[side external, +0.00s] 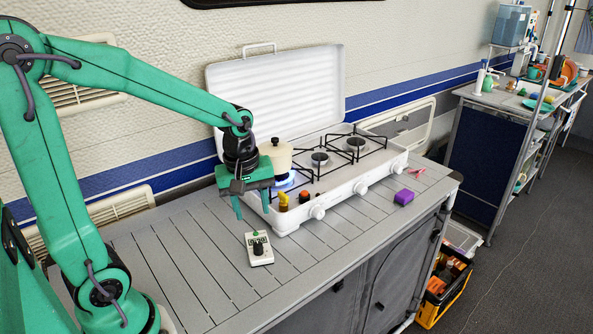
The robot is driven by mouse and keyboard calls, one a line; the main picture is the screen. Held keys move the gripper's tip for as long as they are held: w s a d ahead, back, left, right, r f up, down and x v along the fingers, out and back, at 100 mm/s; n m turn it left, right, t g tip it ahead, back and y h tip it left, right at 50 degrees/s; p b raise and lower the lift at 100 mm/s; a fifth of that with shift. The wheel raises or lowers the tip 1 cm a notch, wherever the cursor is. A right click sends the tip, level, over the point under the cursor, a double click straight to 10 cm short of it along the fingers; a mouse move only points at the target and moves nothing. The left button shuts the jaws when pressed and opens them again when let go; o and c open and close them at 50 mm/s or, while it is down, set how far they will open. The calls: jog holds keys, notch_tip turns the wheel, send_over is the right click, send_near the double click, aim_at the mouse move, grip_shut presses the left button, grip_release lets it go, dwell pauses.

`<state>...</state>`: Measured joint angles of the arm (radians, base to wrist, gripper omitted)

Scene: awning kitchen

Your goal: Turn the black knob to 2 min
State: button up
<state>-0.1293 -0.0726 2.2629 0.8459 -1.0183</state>
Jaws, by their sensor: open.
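The black knob (258,249) sits on the face of a small cream timer box (262,261) on the grey slatted counter. The box has dark markings at its top and a small green part at its upper edge. The markings and the knob's setting are too small to read. My gripper (254,212) is open with its green fingers pointing down. It is above and behind the box, in front of the stove's left end, apart from the knob. Nothing shows between its fingers.
A white stove (345,190) with its lid up stands behind, with a cream pot (276,152) over a blue flame close to my gripper. The counter's left part is clear.

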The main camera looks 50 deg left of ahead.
aim_at(258, 244)
jog(key=f+n, duration=0.1)
jog(key=w+a+f+n, duration=0.1)
jog(key=f+n+g, duration=0.1)
jog(key=f, duration=0.1)
jog(key=shift+w+a+f+n, duration=0.1)
jog(key=shift+w+a+n, duration=0.15)
jog(key=shift+w+n, duration=0.05)
jog(key=shift+f, duration=3.9)
grip_shut()
